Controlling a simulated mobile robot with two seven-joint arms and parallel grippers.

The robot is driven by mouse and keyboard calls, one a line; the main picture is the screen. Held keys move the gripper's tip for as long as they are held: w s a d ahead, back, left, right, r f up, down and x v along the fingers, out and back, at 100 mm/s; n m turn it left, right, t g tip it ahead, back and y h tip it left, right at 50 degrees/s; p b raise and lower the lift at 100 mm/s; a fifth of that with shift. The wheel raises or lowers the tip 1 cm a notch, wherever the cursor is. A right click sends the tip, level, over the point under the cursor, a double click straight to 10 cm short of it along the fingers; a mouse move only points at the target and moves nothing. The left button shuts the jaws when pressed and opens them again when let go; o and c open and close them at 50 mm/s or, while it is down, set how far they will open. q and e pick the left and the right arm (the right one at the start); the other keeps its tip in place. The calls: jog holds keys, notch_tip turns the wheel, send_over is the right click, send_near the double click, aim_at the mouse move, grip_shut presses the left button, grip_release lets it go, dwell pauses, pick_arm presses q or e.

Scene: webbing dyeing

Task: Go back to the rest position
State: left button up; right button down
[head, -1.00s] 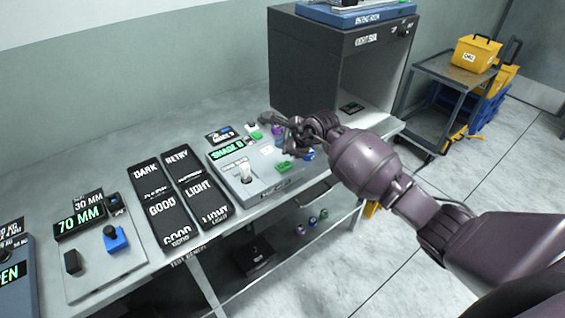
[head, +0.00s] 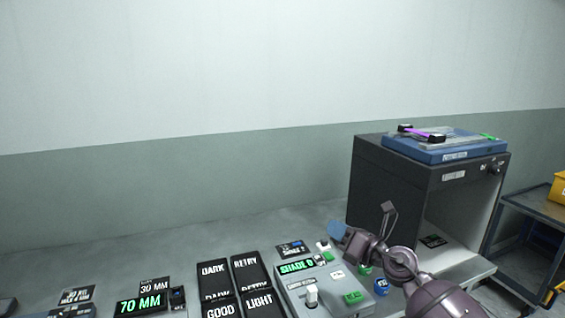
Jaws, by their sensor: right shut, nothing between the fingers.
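My right gripper (head: 372,235) is shut and empty, raised over the bench in front of the dark cabinet. The grey shade panel (head: 292,289), with a green lit display, a white switch and a green button, lies just left of the arm. The gripper appears apart from it. My left gripper is not in view.
The dark cabinet (head: 392,185) with a blue tray (head: 440,155) on top stands at right, open in front. Dark label tiles (head: 213,275) and the 70 MM display (head: 140,303) lie further left. A cart (head: 530,215) stands at far right. The air above the left bench is clear.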

jog(key=s+d+f+m+t+h, duration=0.2)
jog(key=s+d+f+m+h, duration=0.35)
jog(key=m, duration=0.85)
jog(key=s+d+f+m+t+h, duration=0.35)
jog(key=s+f+m+h, duration=0.2)
jog(key=m, duration=0.85)
jog(key=s+d+f+m+g+h, duration=0.1)
jog(key=s+d+f+m+g, duration=0.1)
jog(key=s+f, duration=0.7)
jog(key=s+d+f+m+g+h, duration=0.1)
jog(key=s+d+f+m+g, duration=0.2)
jog(key=s+f, duration=0.7)
jog(key=s+m+g, duration=0.2)
jog(key=s+m, duration=0.2)
jog(key=s, duration=0.2)
jog(key=shift+d+f+m+b, duration=0.3)
jog(key=shift+d, duration=0.05)
jog(key=shift+g, duration=0.25)
